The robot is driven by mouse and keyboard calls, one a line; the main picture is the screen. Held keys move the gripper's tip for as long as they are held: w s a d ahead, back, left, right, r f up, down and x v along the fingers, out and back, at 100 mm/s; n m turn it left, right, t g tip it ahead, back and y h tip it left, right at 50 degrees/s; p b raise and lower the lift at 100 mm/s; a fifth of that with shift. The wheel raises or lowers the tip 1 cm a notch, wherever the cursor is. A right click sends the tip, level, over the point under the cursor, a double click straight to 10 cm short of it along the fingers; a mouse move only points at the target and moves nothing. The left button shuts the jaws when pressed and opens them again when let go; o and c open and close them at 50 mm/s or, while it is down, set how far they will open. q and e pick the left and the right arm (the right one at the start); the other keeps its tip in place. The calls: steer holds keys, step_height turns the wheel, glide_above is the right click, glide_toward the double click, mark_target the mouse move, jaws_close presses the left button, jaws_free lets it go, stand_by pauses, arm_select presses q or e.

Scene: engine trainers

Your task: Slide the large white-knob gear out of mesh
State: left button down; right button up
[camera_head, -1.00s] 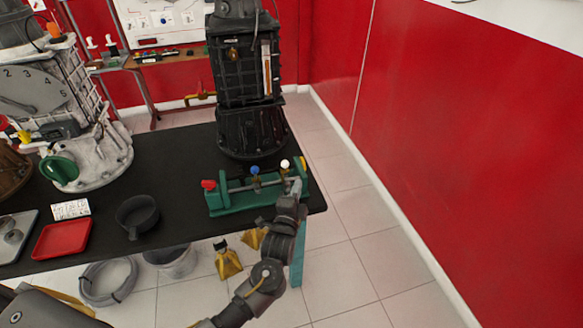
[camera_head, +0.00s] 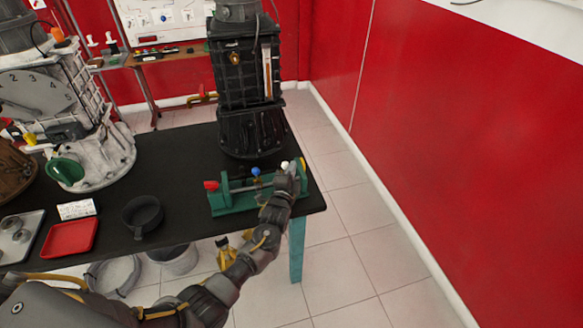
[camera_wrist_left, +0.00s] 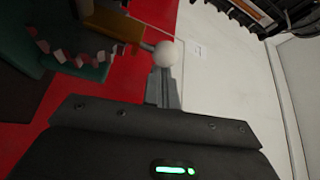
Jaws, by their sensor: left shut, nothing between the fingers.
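The green gear trainer (camera_head: 232,206) stands near the right front edge of the black table. Its white knob (camera_head: 285,165) is at the right part of the trainer, right of the blue knob (camera_head: 256,171). In the left wrist view the white knob (camera_wrist_left: 166,53) sits on a short stem, and a dark toothed gear (camera_wrist_left: 72,58) shows at the upper left. My left gripper (camera_head: 291,172) is at the trainer's right end, shut and empty. Its fingertips (camera_wrist_left: 163,76) appear right at the white knob; I cannot tell whether they touch. The gear mesh is not clear. My right gripper is out of view.
A red knob (camera_head: 211,185) is at the trainer's left end. A black engine unit (camera_head: 250,90) stands close behind the trainer. A dark pan (camera_head: 142,213) and red tray (camera_head: 70,238) lie to the left. Floor is free right of the table (camera_head: 180,165).

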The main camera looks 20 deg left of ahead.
arm_select(q)
steer(key=shift+a, duration=0.1)
steer(key=s+a, duration=0.1)
steer(key=s+a+p, duration=0.1)
steer(key=a, duration=0.1)
steer(key=s+a+p, duration=0.1)
steer(key=shift+a, duration=0.25)
steer(key=shift+d, duration=0.15)
